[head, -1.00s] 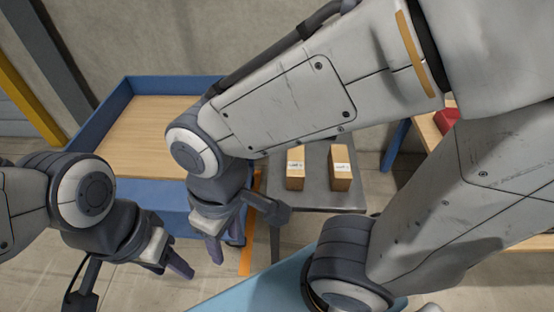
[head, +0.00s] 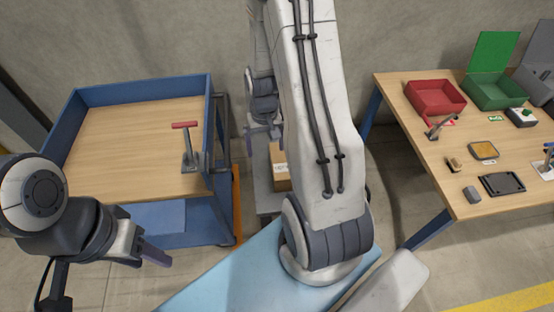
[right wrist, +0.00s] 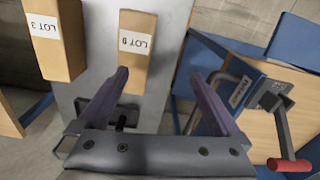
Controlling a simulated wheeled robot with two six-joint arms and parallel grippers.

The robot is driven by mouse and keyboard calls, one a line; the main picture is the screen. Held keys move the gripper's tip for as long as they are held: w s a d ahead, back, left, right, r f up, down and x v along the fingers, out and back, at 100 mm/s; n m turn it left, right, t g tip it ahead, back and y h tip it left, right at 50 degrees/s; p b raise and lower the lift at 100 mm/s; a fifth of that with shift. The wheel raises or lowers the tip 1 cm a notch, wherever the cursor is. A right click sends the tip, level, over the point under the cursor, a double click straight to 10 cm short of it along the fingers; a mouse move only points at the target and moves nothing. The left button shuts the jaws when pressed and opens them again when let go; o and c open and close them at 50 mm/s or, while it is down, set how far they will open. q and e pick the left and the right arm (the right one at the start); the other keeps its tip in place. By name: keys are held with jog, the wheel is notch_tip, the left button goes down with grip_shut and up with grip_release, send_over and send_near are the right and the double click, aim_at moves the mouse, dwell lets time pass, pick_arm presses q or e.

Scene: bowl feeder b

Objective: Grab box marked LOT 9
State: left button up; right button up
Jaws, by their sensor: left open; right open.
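The box that appears to read LOT 9 (right wrist: 137,60) is a tan carton on a grey stand; its last character is not fully clear. It also shows in the head view (head: 281,180), partly hidden by my right arm. A second tan box, reading LOT 3 (right wrist: 60,55), stands left of it in the right wrist view and is hidden in the head view. My right gripper (right wrist: 160,78) is open and empty, with the LOT 9 box ahead of it, toward its left finger. It also shows in the head view (head: 264,134). My left gripper (head: 150,248) is open and empty at lower left.
The grey stand (head: 267,201) is between a blue cart (head: 140,88) with a red-handled lever (head: 188,145) and a wooden workbench (head: 415,95). The bench holds a red bin (head: 436,97), a green bin (head: 493,90) and small parts.

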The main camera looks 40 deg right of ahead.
aim_at(278, 161)
jog(key=shift+m, duration=0.6)
jog(key=d+f, duration=0.1)
jog(key=s+d+f, duration=0.1)
jog(key=d, duration=0.1)
jog(key=shift+d+f, duration=0.2)
jog(key=shift+d, duration=0.1)
notch_tip(278, 161, down, 5)
jog(key=shift+s+d+r, duration=0.15)
jog(key=shift+d+f+p, duration=0.15)
jog(key=shift+f+p, duration=0.2)
jog(key=shift+f, duration=1.1)
jog(key=shift+d+f+p, duration=0.15)
jog(key=shift+f+p, duration=0.15)
jog(key=shift+f, duration=1.1)
grip_shut()
